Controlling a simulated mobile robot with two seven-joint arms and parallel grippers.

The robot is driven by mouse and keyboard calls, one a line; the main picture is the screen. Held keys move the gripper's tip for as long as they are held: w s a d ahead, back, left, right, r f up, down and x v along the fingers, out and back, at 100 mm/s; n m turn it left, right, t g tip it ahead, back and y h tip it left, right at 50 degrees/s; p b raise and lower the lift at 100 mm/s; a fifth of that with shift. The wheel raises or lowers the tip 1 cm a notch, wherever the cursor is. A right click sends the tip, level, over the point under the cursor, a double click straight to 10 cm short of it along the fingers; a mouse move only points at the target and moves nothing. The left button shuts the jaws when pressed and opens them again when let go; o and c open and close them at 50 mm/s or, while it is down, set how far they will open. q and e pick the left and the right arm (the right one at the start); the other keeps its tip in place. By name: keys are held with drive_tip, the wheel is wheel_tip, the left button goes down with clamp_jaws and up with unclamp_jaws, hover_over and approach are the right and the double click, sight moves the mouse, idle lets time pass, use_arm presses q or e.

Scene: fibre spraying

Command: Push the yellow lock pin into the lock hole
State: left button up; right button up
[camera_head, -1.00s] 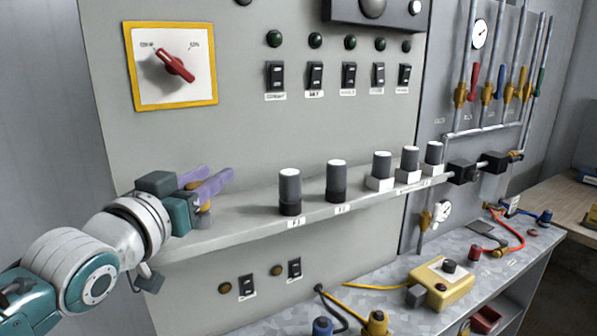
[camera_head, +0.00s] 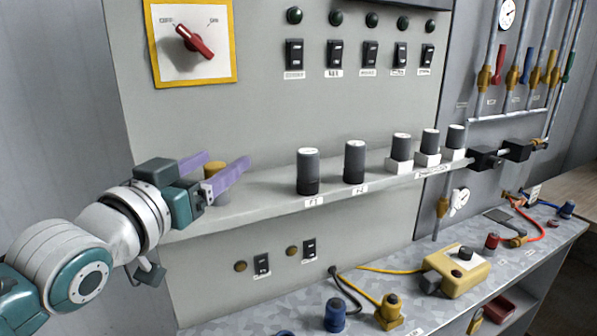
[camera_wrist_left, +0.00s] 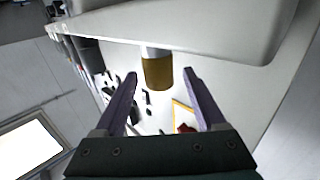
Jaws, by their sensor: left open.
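The yellow lock pin (camera_head: 215,172) is a short brownish-yellow cylinder standing near the left end of the grey shelf. In the left wrist view the pin (camera_wrist_left: 158,71) has a pale section at its end by the shelf. My left gripper (camera_head: 227,160) has purple fingers pointing over the shelf, open and around the pin's place in the head view. In the left wrist view my left gripper (camera_wrist_left: 160,75) is open, with the pin between its fingertips and a gap on both sides. I cannot make out the lock hole. My right gripper is not in view.
The shelf (camera_head: 260,205) carries dark cylindrical knobs (camera_head: 308,172) to the right of the pin. A red rotary switch (camera_head: 194,42) is on the panel above. Below, a metal bench (camera_head: 400,285) holds a yellow box (camera_head: 457,274) and cables. The shelf between pin and first knob is clear.

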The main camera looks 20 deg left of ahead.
sight(208, 169)
use_arm(q)
drive_tip(key=s, duration=0.4)
drive_tip(key=s+b, duration=0.1)
drive_tip(key=s, duration=0.1)
drive_tip(key=shift+s+d+f, duration=0.1)
drive_tip(key=shift+s+d, duration=0.15)
drive_tip(key=shift+s, duration=0.1)
